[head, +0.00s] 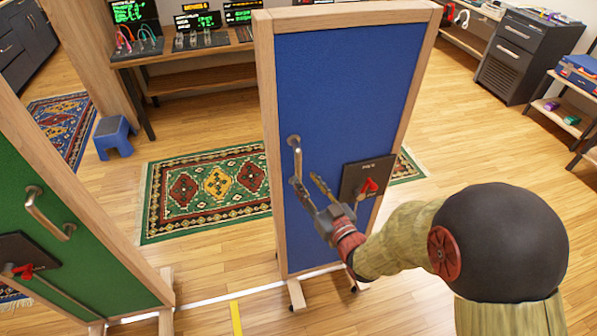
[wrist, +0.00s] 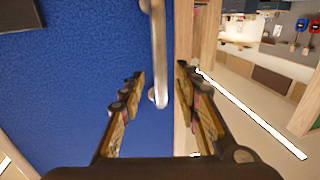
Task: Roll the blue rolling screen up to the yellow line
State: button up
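The blue rolling screen (head: 335,90) stands upright in a wooden frame on feet with casters. Its metal handle (head: 295,158) is near the left edge. A short yellow line (head: 236,318) lies on the floor left of the screen's foot, beside a white line (head: 215,300). My gripper (head: 306,182) is open in front of the blue panel, by the handle's lower end. In the wrist view, the blue panel (wrist: 70,80) fills the left, and the handle (wrist: 158,50) shows between the two spread fingers (wrist: 159,74). I cannot tell whether they touch it.
A green screen (head: 75,230) with a similar handle stands at left, with a floor gap between the screens. A black plate with a red lever (head: 368,185) is on the blue panel. A patterned rug (head: 205,190) and a blue stool (head: 113,135) are behind.

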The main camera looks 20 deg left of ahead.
aim_at(300, 172)
jog(key=b+x, duration=0.1)
jog(key=x, duration=0.5)
jog(key=shift+c, duration=1.4)
grip_shut()
